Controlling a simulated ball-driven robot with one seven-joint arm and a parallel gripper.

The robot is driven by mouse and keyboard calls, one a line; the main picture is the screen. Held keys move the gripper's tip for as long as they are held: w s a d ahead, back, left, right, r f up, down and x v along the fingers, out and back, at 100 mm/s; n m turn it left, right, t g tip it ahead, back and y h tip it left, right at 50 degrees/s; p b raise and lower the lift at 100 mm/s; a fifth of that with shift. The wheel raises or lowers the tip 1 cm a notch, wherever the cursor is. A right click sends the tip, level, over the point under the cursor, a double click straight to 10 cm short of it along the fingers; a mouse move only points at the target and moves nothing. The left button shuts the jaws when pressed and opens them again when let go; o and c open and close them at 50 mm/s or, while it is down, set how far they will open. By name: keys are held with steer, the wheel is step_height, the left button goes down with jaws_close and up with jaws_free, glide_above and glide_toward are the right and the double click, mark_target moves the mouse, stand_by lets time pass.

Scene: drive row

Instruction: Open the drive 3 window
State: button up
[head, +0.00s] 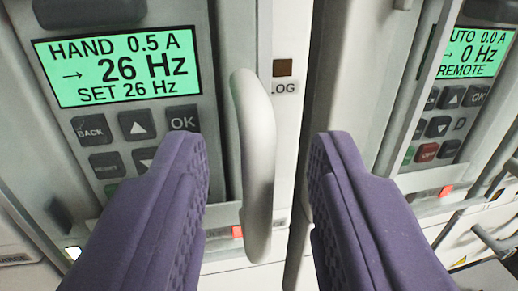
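My gripper (262,150) is open, its two purple fingers reaching up from the bottom of the head view. A pale upright bar handle (258,165) stands between the fingers, with a gap on both sides. The handle is on the right edge of the left drive's front. That drive's green display (120,67) reads HAND 0.5 A, 26 Hz, SET 26 Hz. Its keypad (137,125) shows BACK, arrow and OK keys; my left finger hides part of it. No drive number is readable, so I cannot tell which is drive 3.
A second drive stands at the right; its green display (474,52) reads 0 Hz, REMOTE. A frame edge (410,85) runs beside it, and another pale handle (492,240) shows at the lower right. A small dark square (283,67) sits above a partly hidden label ending in LOG.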

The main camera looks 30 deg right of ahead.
jaws_close()
steer(key=shift+s+a, duration=0.1)
